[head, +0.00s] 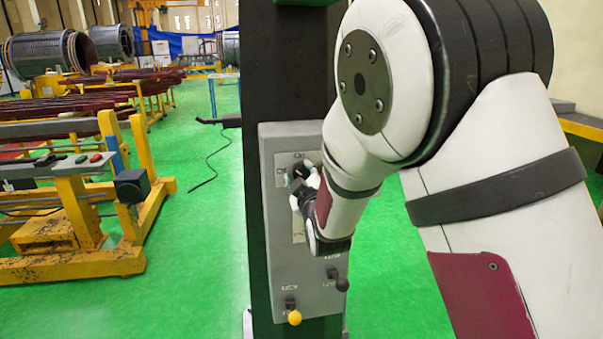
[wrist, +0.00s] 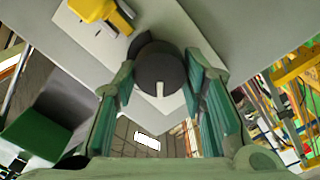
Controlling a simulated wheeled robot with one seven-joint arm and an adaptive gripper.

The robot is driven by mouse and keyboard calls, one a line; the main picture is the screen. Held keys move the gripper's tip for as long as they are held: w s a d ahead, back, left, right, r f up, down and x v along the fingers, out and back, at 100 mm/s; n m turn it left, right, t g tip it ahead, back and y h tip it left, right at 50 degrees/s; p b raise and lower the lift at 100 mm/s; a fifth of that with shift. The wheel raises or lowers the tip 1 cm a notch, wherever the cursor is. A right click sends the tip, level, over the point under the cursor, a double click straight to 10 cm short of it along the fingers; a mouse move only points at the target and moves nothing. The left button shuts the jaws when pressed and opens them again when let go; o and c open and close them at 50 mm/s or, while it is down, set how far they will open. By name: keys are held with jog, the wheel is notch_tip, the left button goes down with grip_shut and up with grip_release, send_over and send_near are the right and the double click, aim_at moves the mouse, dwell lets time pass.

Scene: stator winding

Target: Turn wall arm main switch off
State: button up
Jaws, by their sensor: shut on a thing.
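The grey control box (head: 285,240) is fixed to a dark upright column in the head view. The main switch is a round dark knob (wrist: 157,66) with a short white mark on its face, set on a pale plate in the wrist view. My gripper (wrist: 162,84) has one finger on each side of the knob and is shut on it. In the head view my gripper (head: 303,185) reaches the upper part of the box and largely hides the knob. The white mark points toward the bottom of the wrist view.
A yellow-ended lever (head: 294,317) and a black-ended lever (head: 342,284) stick out low on the box. A yellow handle (wrist: 108,12) is close to the knob in the wrist view. Yellow machine frames (head: 75,235) stand left; green floor between is mostly clear.

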jog(key=n+p, duration=0.2)
jog(key=n, duration=0.2)
jog(key=shift+s+a+n, duration=0.1)
jog(key=shift+s+n, duration=0.05)
jog(key=shift+n, duration=0.15)
jog(key=shift+f+n+p, duration=0.15)
jog(key=shift+n+p, duration=0.9)
jog(key=shift+n, duration=0.95)
jog(key=o, duration=1.2)
jog(key=shift+c, duration=0.2)
jog(key=v, duration=1.2)
